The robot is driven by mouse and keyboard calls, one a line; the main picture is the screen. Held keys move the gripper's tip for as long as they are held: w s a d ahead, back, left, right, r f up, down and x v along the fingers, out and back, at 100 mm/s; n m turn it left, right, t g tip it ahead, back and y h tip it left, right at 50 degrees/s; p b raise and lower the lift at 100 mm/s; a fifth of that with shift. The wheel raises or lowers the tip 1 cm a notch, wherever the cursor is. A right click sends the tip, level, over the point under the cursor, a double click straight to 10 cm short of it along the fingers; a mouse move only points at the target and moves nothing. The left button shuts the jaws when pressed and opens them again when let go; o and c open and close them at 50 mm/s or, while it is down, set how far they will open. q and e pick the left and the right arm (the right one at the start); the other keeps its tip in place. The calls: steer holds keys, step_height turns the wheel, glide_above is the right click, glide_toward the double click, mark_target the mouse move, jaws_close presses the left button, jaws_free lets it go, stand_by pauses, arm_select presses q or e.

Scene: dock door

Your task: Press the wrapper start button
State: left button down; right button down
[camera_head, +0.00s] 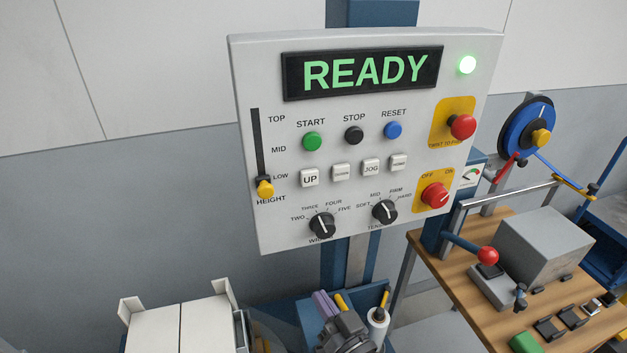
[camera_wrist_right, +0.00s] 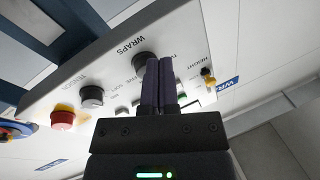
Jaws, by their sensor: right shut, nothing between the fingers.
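The green START button (camera_head: 312,141) sits at the left of the top button row on the light grey control panel (camera_head: 250,75), below a display (camera_head: 363,72) reading READY. My right gripper (camera_head: 325,304) shows at the bottom of the head view, below the panel and apart from the button. In the right wrist view its dark purple fingers (camera_wrist_right: 157,82) are together and empty, pointing up towards the panel, seen from below. There they cover part of the panel face, and I cannot make out the START button clearly. My left gripper is not in view.
Black STOP (camera_head: 354,135) and blue RESET (camera_head: 393,130) buttons stand right of START. White keys (camera_head: 310,178) and black knobs (camera_head: 322,225) lie below. A red emergency knob (camera_head: 463,126) juts out at right. A wooden bench (camera_head: 455,287) stands right; white boxes (camera_head: 185,325) stand lower left.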

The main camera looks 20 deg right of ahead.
step_height(320, 180, up, 12)
steer(key=m+t+p, duration=0.2)
steer(key=t, duration=0.1)
steer(key=m+t+h+p, duration=0.3)
steer(key=t+p, duration=0.1)
steer(key=t, duration=0.1)
glide_toward(312, 142)
steer(key=s+a+r, duration=0.1)
steer(key=s+r, duration=0.5)
steer(key=shift+w+a+r+b, duration=0.1)
steer(key=shift+w+r+b, duration=0.05)
steer(key=shift+b, duration=0.15)
steer(key=shift+m, duration=0.3)
steer(key=shift+w+d+b, duration=0.15)
steer(key=shift+w+b, duration=0.6)
steer(key=shift+w, duration=0.7)
steer(key=shift+w+d+b, duration=0.2)
steer(key=shift+w+b, duration=0.55)
steer(key=shift+w, duration=0.75)
steer(key=shift+w+d+b, duration=0.15)
steer(key=shift+w+b, duration=0.6)
steer(key=shift+w, duration=0.7)
steer(key=shift+w, duration=0.4)
